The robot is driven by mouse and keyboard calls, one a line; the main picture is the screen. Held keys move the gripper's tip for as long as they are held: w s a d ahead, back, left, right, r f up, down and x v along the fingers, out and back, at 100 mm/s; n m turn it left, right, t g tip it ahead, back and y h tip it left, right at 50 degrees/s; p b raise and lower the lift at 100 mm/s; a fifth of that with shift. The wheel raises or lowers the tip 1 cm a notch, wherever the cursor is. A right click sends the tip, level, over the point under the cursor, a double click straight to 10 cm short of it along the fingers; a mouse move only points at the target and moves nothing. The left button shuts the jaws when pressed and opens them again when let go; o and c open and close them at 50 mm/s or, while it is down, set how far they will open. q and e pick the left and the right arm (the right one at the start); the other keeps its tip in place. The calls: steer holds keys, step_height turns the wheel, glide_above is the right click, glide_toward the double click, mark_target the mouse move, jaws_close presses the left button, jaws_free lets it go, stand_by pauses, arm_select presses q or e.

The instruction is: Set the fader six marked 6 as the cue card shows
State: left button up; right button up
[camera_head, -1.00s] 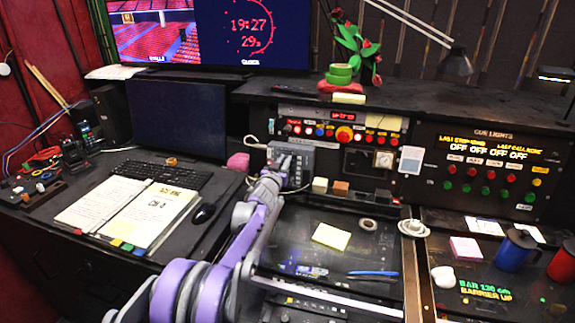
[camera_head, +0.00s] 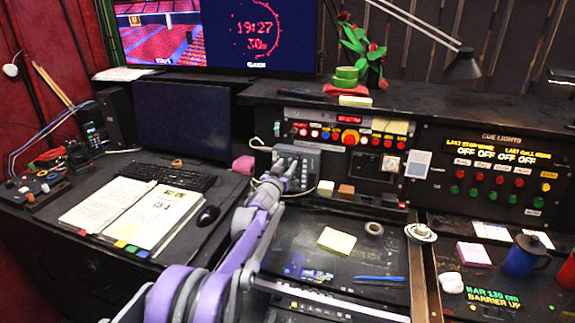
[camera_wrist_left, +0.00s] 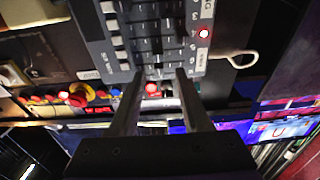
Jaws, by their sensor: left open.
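The grey fader box (camera_head: 309,157) stands at the left end of the back console, with a cable at its left side. It also shows close up in the left wrist view (camera_wrist_left: 160,28), with rows of dark slots, pale caps and a lit red lamp. I cannot make out which fader is marked 6. My left gripper (camera_head: 286,170) is in front of the box, partly hiding it. In the left wrist view its two fingers (camera_wrist_left: 160,75) are apart with nothing between them, near the box's edge. A white card (camera_head: 418,164) sits right of the box; its markings are too small to read.
Red, blue and white buttons (camera_head: 325,134) line the panel above the box. Small white and orange blocks (camera_head: 346,190) lie right of it. A desk lamp (camera_head: 461,66) hangs over the console.

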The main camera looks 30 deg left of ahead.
arm_select(q)
steer(key=b+v, duration=0.1)
steer(key=v, duration=0.8)
steer(key=shift+s, duration=0.25)
steer(key=s+d+f+m+g+h+p, duration=0.1)
steer(key=s+d+f+g, duration=0.3)
steer(key=s+d, duration=0.4)
steer(key=s+d+f+m+g+h+p, duration=0.1)
steer(key=s+d+f+g+h+p, duration=0.1)
steer(key=s+d, duration=0.7)
steer(key=s+d+f+g+h+p, duration=0.1)
steer(key=s+d+f+g, duration=0.5)
steer(key=s, duration=1.4)
steer(key=d+p, duration=0.1)
steer(key=d, duration=0.1)
steer(key=shift+d+f+m+p, duration=0.25)
steer(key=shift+d+m+p, duration=0.1)
steer(key=shift+m+p, duration=0.05)
